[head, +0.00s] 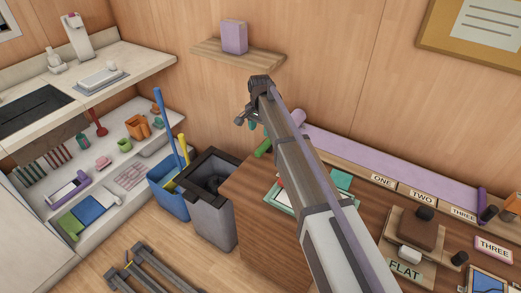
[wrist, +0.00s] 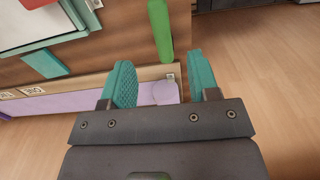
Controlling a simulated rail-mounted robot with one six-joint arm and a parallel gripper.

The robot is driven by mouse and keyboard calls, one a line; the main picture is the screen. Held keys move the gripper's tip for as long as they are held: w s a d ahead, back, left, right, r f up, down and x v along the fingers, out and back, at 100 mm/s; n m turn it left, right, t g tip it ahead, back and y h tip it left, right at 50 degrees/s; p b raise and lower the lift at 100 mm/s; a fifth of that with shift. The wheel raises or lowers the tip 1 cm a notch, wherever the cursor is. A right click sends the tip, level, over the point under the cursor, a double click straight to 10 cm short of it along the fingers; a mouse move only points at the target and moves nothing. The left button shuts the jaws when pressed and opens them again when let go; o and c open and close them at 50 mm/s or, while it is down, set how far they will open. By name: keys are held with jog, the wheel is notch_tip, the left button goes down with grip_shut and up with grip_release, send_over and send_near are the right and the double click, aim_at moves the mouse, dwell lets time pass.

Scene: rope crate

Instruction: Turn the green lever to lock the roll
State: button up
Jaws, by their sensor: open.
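The green lever (head: 263,148) sticks out at the left end of the long purple roll (head: 390,162), at the back edge of the wooden desk. In the wrist view the lever (wrist: 160,30) is a green bar at the top, just beyond and between my fingertips. The roll (wrist: 85,104) shows there as a purple band, with its rounded end (wrist: 165,92) between my fingers. My gripper (wrist: 160,62) is open and empty, its teal fingers either side of the lever's line. In the head view my gripper (head: 250,121) is above the roll's left end, mostly hidden by my wrist.
A grey bin (head: 212,215) and a blue bucket (head: 170,190) stand left of the desk. A wall shelf (head: 237,55) holds a purple box (head: 233,37) behind my gripper. Papers (head: 283,198) lie on the desk under my arm. Number labels (head: 422,198) line the roll's front.

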aim_at(260, 149)
notch_tip(260, 149, down, 11)
jog(key=b, duration=1)
jog(key=shift+r, duration=0.1)
grip_shut()
